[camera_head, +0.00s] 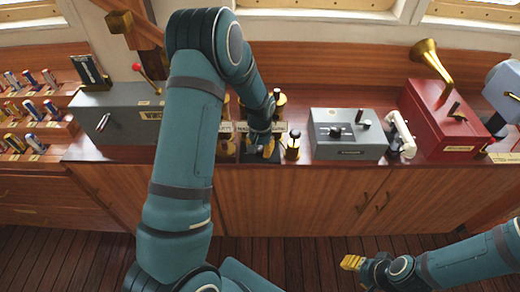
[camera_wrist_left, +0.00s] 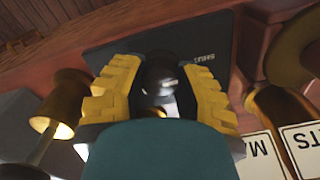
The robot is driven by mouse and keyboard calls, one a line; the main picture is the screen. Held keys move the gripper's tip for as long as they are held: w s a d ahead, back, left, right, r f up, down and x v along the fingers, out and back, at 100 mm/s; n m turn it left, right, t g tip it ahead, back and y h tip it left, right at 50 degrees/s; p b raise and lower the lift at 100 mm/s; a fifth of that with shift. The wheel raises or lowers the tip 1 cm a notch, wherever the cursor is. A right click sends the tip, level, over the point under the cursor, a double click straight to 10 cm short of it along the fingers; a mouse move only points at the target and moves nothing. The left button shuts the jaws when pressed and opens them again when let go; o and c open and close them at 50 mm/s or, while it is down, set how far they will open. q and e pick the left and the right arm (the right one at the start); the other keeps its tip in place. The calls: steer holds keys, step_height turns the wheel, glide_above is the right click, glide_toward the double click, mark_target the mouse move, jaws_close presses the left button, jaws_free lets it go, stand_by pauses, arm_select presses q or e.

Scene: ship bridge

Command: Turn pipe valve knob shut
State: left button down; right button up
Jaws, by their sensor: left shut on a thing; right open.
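The valve knob (camera_wrist_left: 160,76) is a dark, glossy round piece in the left wrist view. It sits in front of a black plate (camera_wrist_left: 130,42) with small lettering that looks like "SHUT". My left gripper (camera_head: 262,147) is down at the counter. Its yellow fingers (camera_wrist_left: 162,84) stand on both sides of the knob and are shut on it. In the head view my left arm and gripper hide the knob, and only part of the black plate (camera_head: 250,157) shows. My right gripper (camera_head: 352,262) is open and empty, low in front of the cabinet.
Brass fittings stand close on both sides, one on the right (camera_head: 292,146). A grey lever box (camera_head: 346,134) with a white handset (camera_head: 401,135) and a red box (camera_head: 440,118) with a brass horn stand further right. A grey box (camera_head: 118,115) stands left.

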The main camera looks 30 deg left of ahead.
mark_target(261, 149)
arm_select(q)
steer(key=shift+w, duration=0.1)
steer(key=c, duration=0.6)
jaws_free()
steer(key=shift+r, duration=0.1)
step_height(261, 149, up, 12)
stand_by(0.4)
